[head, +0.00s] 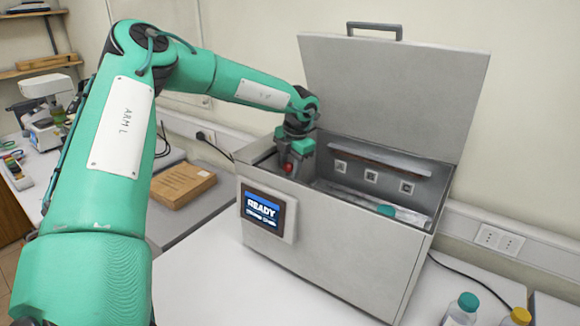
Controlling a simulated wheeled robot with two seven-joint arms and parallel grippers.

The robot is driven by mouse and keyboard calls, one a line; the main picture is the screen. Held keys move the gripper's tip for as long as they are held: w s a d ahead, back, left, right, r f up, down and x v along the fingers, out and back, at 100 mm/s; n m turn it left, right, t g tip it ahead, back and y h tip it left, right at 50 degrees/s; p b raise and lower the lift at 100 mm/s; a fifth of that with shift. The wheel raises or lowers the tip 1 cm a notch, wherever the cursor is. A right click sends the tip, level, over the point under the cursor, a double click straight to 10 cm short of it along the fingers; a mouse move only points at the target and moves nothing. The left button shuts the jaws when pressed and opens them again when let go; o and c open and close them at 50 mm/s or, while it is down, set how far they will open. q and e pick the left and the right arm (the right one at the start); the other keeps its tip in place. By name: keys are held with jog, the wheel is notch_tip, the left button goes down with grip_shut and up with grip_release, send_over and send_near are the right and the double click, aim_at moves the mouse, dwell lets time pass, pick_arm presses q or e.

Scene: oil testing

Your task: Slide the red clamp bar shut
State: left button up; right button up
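A grey metal testing machine (330,235) stands on the white table with its lid (395,85) raised. My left gripper (290,168) reaches down into the left end of its open chamber. A small red part (289,168), perhaps the end of the red clamp bar, shows at the fingertips. I cannot tell whether the fingers are closed on it or only around it. The rest of the bar is hidden by the gripper and front wall. A clear bottle with a teal cap (386,210) lies in the chamber's right part. My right gripper is out of view.
The machine's screen (263,210) reads READY. A clear bottle with a teal cap (468,302) and a yellow-capped one (520,316) stand at the front right. A brown box (183,185) lies to the left. The table in front of the machine is clear.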

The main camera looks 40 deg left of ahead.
pick_arm(q)
jog(key=shift+r, duration=0.35)
notch_tip(320, 180, up, 13)
jog(key=d+b, duration=0.2)
jog(key=b, duration=0.2)
jog(key=shift+d+f, duration=0.15)
jog(key=shift+d, duration=0.2)
